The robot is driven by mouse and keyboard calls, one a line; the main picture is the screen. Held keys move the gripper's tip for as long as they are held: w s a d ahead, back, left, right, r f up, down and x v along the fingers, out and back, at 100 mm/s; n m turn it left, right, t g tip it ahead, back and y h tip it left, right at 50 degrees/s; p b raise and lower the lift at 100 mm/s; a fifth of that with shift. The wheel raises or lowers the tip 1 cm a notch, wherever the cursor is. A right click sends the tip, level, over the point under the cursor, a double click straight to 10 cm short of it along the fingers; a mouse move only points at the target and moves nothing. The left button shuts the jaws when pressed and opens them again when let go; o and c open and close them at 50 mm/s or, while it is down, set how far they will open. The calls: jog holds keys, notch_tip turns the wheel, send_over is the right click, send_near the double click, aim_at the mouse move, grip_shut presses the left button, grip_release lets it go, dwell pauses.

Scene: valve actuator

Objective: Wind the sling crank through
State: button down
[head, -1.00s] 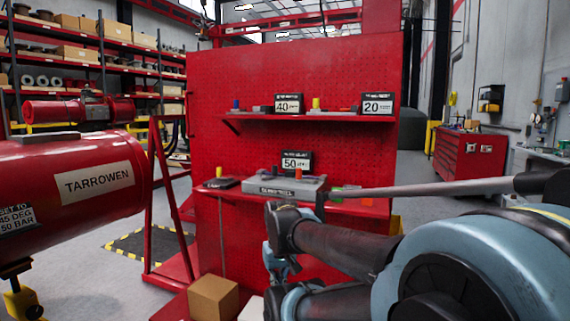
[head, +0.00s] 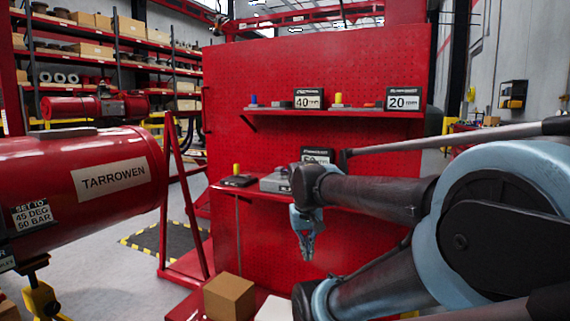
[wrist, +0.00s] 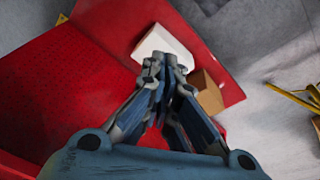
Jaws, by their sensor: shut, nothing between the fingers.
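I cannot make out a sling crank in either view. My gripper (head: 306,254) hangs pointing down in front of the red perforated panel (head: 290,95), below its lower shelf. In the wrist view my gripper (wrist: 166,65) is shut, with its fingertips together and nothing between them. Below the fingertips in that view are a white box (wrist: 163,50) and a brown box (wrist: 207,93) on a red base. My arm hides part of the lower shelf and the grey block (head: 273,183) on it.
A cardboard box (head: 230,297) sits low in front of the panel. The upper shelf (head: 350,114) holds signs marked 40 and 20.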

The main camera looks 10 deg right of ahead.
jog(key=w+a+r+m+h, duration=0.1)
jog(key=w+r+m+h, duration=0.15)
jog(key=w+r, duration=1.4)
jog(key=w+a+r+m+h, duration=0.15)
jog(key=w+a+r, duration=0.35)
jog(key=w, duration=0.5)
jog(key=w+a+r+m+h, duration=0.15)
jog(key=w+a+r, duration=0.35)
jog(key=w, duration=0.5)
jog(key=shift+n+t+h, duration=0.25)
jog(key=shift+n+t, duration=0.05)
jog(key=shift+n, duration=0.15)
jog(key=x, duration=0.3)
jog(key=d+x, duration=0.1)
jog(key=x, duration=0.2)
jog(key=r+x, duration=0.1)
jog(key=x, duration=0.1)
jog(key=shift+s+d+f, duration=0.25)
jog(key=shift+d+f, duration=0.05)
jog(key=shift+d, duration=0.25)
jog(key=d, duration=0.3)
jog(key=shift+s+f, duration=0.3)
jog(key=shift+s, duration=0.05)
jog(key=shift+s+d, duration=0.2)
jog(key=shift+d, duration=0.4)
